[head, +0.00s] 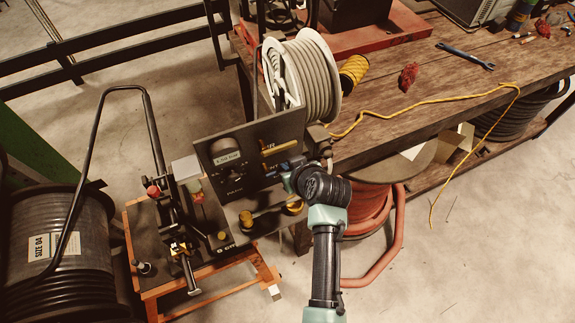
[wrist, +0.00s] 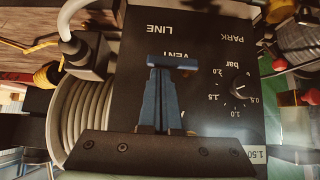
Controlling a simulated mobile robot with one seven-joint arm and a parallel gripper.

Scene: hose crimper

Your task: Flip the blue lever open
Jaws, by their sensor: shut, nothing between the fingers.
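A short blue crossbar, which looks like the blue lever (wrist: 185,63), lies at the fingertips beside the VENT lettering. I cannot tell whether they touch. In the head view my gripper hides most of this spot.
A white hose reel (head: 315,75) stands behind the panel, beside the wooden workbench (head: 455,80). A large black reel (head: 65,250) is at the left. An orange-framed stand (head: 150,300) with a bent black handle is in front. Open floor lies at the lower right.

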